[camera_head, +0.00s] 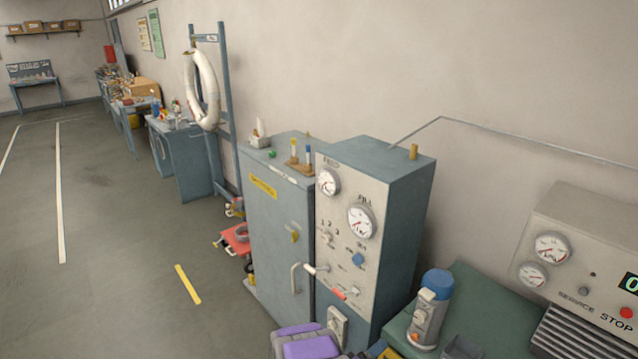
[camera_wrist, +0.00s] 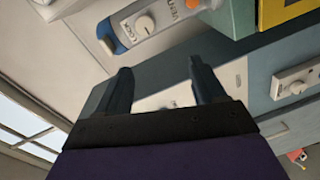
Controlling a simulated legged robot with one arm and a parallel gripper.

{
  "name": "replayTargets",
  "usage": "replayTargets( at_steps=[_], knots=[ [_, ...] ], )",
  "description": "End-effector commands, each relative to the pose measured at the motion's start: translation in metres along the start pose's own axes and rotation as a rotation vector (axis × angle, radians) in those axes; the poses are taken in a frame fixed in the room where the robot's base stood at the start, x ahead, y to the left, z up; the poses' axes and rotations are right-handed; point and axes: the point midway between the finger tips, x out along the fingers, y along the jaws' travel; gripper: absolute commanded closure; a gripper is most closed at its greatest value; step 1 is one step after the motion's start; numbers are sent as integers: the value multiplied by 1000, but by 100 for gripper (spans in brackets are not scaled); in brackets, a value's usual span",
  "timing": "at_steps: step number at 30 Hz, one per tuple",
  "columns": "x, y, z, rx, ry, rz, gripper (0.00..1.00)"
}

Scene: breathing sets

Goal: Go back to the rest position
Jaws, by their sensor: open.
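My gripper (camera_wrist: 160,68) shows in the wrist view with its two dark fingers apart and nothing between them. Its purple body fills the bottom of that view. In the head view a purple part of my arm (camera_head: 308,346) shows at the bottom edge, in front of the blue-grey cabinet; the fingertips cannot be made out there. A grey device with a blue cap (camera_head: 428,310) stands upright on the green bench top at the right. It also shows in the wrist view (camera_wrist: 150,28), beyond the fingertips and apart from them, with a knob and an orange part.
The gauge panel (camera_head: 345,225) stands close to my arm, beside the blue-grey cabinet (camera_head: 272,240) with its handle. A console with gauges and a stop button (camera_head: 627,313) is at the far right. The grey floor (camera_head: 110,270) at the left is open.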

Motion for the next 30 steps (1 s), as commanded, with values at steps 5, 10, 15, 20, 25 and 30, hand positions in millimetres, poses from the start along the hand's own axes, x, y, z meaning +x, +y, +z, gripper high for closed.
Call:
replayTargets(
  at_steps=[5,10,15,20,25,30],
  knots=[
    [-7,-18,-43,203,7,-242,31],
    [-28,-22,-88,378,23,-494,31],
    [-58,-11,-127,515,36,-734,31],
    [-92,12,-151,596,44,-943,31],
    [-130,46,-160,635,40,-1143,31],
    [-168,81,-147,623,12,-1312,31]
  ],
)
